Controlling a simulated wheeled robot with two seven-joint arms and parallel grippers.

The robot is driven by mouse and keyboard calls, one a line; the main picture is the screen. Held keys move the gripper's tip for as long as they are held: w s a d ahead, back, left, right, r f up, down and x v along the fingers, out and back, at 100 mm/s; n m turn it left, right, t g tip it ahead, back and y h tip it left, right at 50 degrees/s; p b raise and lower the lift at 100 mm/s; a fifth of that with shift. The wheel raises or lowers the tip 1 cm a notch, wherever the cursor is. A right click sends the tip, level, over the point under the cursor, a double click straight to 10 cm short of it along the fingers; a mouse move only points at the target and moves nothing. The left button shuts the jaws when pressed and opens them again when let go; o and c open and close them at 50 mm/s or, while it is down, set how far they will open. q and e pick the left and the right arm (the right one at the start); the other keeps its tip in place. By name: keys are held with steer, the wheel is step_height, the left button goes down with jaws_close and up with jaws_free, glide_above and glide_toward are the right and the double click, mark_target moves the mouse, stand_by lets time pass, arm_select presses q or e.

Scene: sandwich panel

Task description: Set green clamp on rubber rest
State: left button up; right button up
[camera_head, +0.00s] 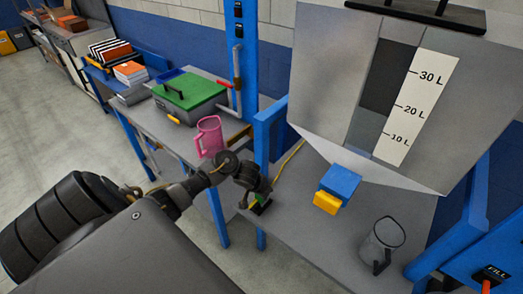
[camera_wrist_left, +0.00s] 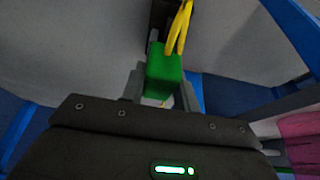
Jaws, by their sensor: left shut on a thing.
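The green clamp (camera_wrist_left: 165,72) is a green block between the two fingers of my left gripper (camera_wrist_left: 162,88), which is shut on it. In the head view, my left gripper (camera_head: 257,195) is low over the left end of the grey bench under the tank, and only a little green (camera_head: 261,199) shows there. A dark pad (camera_head: 261,208), perhaps the rubber rest, shows right by the clamp. In the left wrist view a black piece (camera_wrist_left: 158,22) is just beyond the clamp. I cannot tell whether clamp and pad touch. My right gripper is not in view.
A yellow cord (camera_head: 290,158) runs near the clamp. A blue-and-yellow valve (camera_head: 338,187) hangs below the tank (camera_head: 330,75). A clear jug (camera_head: 381,243) stands at the right. A pink jug (camera_head: 209,137) and green-lidded box (camera_head: 190,92) are on the left bench. Blue posts stand close by.

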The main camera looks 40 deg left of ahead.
arm_select(q)
steer(key=shift+f+b, duration=0.3)
steer(key=shift+f, duration=0.25)
steer(key=o, duration=1.2)
steer(key=shift+c, duration=0.2)
steer(key=shift+r, duration=0.1)
steer(key=p+v, duration=0.5)
steer(key=v, duration=0.5)
steer(key=shift+r+p, duration=0.3)
steer(key=shift+s, duration=0.15)
